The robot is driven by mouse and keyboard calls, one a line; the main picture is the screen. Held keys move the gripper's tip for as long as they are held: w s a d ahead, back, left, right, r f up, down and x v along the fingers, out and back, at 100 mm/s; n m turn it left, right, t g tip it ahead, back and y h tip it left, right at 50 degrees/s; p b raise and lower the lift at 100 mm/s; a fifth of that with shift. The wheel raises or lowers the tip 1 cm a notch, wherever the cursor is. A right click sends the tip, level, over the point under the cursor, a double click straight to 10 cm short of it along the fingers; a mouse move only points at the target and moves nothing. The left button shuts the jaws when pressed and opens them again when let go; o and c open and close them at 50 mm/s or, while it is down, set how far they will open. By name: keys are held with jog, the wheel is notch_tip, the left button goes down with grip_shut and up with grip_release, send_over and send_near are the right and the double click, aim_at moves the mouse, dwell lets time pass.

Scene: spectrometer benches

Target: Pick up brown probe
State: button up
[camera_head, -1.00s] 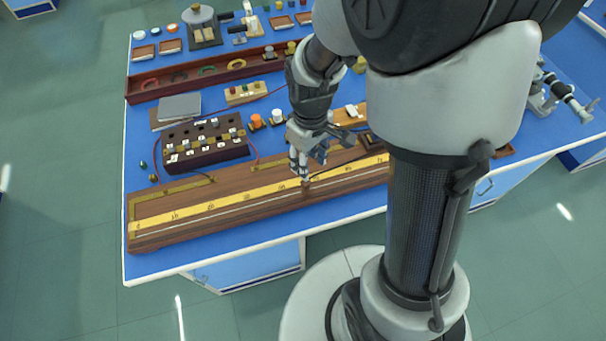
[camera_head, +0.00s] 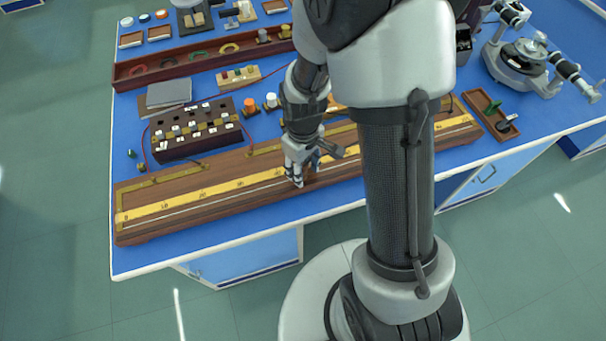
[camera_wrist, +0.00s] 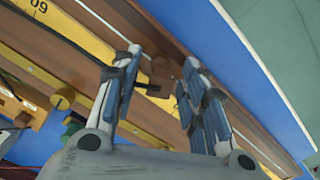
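The brown probe (camera_wrist: 162,69) shows in the wrist view as a small brown piece with a black end, above the long wooden metre-scale board (camera_wrist: 55,42). It lies in the gap between the fingertips of my gripper (camera_wrist: 161,60). The fingers are apart, and I see no clear contact with the probe. My gripper and arm hide most of the probe there.
A dark resistance box (camera_head: 195,150), a grey notebook (camera_head: 168,93) and a long wooden tray (camera_head: 150,80) lie behind the board. A small tray (camera_head: 474,98) and a spectrometer (camera_head: 523,62) stand at the right. The floor beyond the front edge is clear.

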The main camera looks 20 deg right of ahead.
jog(key=shift+r, duration=0.1)
jog(key=shift+c, duration=0.4)
grip_shut()
notch_tip(320, 180, up, 19)
jog(key=p, duration=0.7)
notch_tip(320, 180, down, 18)
jog(key=b, duration=0.7)
